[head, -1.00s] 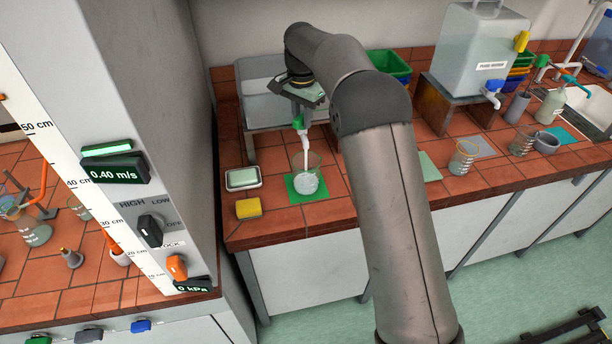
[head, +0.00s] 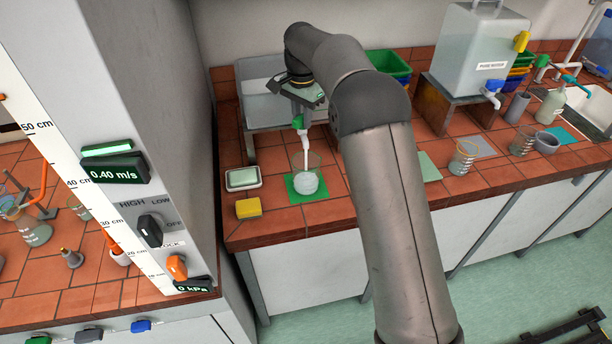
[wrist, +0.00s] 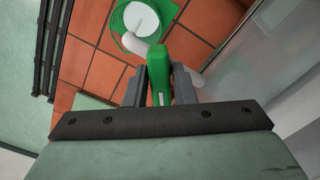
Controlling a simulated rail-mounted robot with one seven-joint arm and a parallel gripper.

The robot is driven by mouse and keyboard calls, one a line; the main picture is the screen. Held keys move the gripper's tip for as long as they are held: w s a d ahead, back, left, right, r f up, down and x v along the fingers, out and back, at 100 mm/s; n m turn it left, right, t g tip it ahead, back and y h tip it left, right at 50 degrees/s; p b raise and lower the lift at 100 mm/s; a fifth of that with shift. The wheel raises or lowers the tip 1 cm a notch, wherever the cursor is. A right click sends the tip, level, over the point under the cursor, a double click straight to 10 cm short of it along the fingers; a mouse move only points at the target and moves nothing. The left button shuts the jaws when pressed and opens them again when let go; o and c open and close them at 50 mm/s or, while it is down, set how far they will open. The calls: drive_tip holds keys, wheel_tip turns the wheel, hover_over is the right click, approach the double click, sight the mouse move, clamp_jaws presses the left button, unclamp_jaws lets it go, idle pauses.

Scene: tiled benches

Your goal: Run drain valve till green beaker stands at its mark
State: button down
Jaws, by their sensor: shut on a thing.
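A glass beaker (head: 307,181) stands upright on a green mat (head: 293,195) on the tiled bench, with pale liquid in its lower part. In the wrist view the round liquid surface (wrist: 141,20) shows within the beaker. The green drain valve handle (head: 298,122) sits above a white spout that points down into the beaker. My gripper (wrist: 158,88) is shut on the green valve handle (wrist: 158,70), one dark finger on each side.
A yellow sponge (head: 249,208) and a white dish (head: 243,179) lie left of the green mat. A tall grey cabinet (head: 160,60) stands left. To the right are other beakers (head: 463,157) and a water tank (head: 478,50) on a stand.

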drive_tip(key=m, duration=0.3)
drive_tip(key=shift+m, duration=0.3)
drive_tip(key=m, duration=0.3)
drive_tip(key=c, duration=1.1)
unclamp_jaws()
